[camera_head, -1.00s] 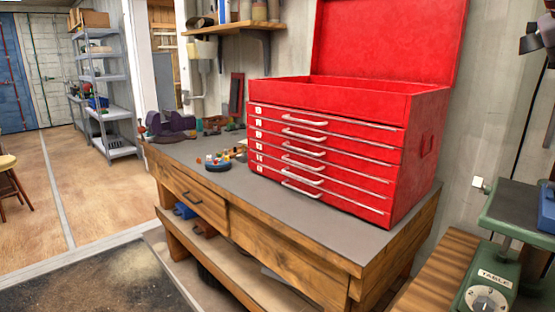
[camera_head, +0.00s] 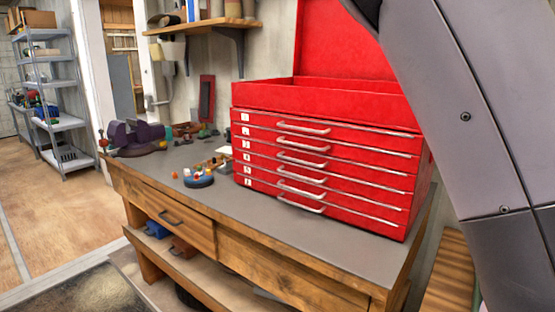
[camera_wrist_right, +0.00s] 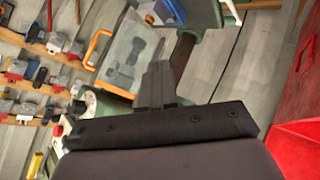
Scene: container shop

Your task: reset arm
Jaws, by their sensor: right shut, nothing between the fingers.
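My right gripper (camera_wrist_right: 157,84) shows in the right wrist view, its dark fingers together with nothing between them. It is in the air, with green machine parts and a wooden wall behind it. A grey link of my right arm covers the right side of the head view, where the gripper itself is not seen. My left gripper is in neither view.
A red tool chest (camera_head: 320,205) with an open lid and closed drawers stands on the workbench (camera_head: 240,225). It also edges the wrist view (camera_wrist_right: 295,150). A purple vise (camera_head: 140,138) sits at the bench's far end. A shelf rack (camera_head: 62,123) stands far left.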

